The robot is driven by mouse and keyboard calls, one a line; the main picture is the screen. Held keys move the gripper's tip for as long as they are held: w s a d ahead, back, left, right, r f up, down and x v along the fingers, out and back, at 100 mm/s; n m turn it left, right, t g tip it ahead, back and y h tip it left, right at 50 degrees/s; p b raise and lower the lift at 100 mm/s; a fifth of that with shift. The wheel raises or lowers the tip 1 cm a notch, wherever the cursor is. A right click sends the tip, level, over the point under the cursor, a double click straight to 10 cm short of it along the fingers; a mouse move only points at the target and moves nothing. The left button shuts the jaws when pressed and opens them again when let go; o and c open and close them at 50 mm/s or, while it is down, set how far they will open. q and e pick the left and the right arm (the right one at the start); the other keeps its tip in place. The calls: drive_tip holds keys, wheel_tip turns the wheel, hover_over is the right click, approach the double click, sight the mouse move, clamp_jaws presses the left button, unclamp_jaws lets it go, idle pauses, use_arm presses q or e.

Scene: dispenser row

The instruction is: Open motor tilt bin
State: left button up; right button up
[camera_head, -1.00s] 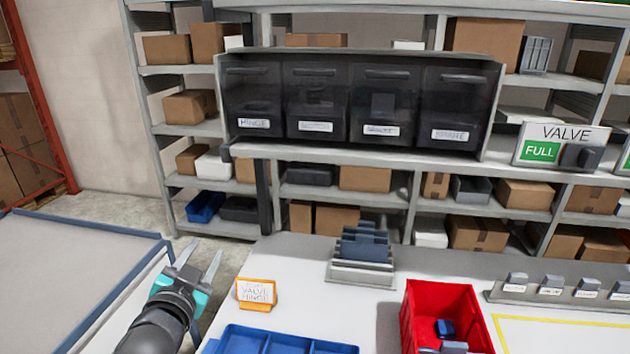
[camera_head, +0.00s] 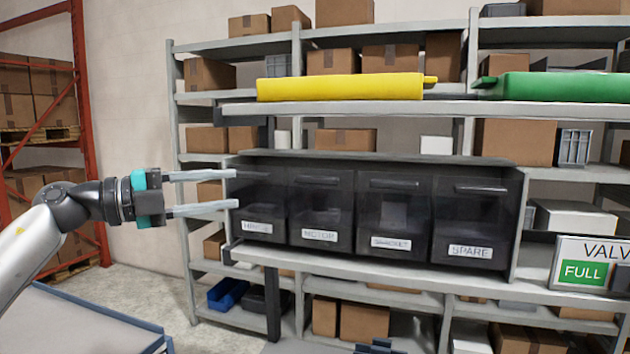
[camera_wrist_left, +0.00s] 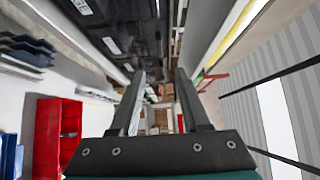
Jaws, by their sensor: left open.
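A row of dark see-through tilt bins stands on a shelf in the head view. The motor bin (camera_head: 320,208) is second from the left, with a white MOTOR label (camera_head: 319,235) low on its front. It looks closed. The hinge bin (camera_head: 263,203) is left of it, the bracket bin (camera_head: 391,213) and spare bin (camera_head: 472,220) are right of it. My left gripper (camera_head: 236,189) is open and empty, its two fingers pointing right, in front of the hinge bin's left edge in the picture. In the left wrist view, the gripper (camera_wrist_left: 158,75) shows nothing between its fingers. My right gripper is not in view.
A yellow case (camera_head: 340,87) and a green case (camera_head: 560,87) lie on the shelf above the bins. A VALVE FULL sign (camera_head: 590,265) stands at the right. A red bin (camera_wrist_left: 58,135) shows in the left wrist view. Cardboard boxes fill the shelves behind.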

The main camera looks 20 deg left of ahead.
sight(310, 181)
use_arm(q)
drive_tip(key=p+x, duration=0.5)
drive_tip(key=x, duration=0.8)
drive_tip(key=shift+w+d, duration=0.3)
drive_tip(key=shift+w+d+f, duration=0.15)
drive_tip(key=shift+w+d, duration=0.25)
drive_tip(key=shift+c, duration=0.3)
clamp_jaws()
idle(0.3)
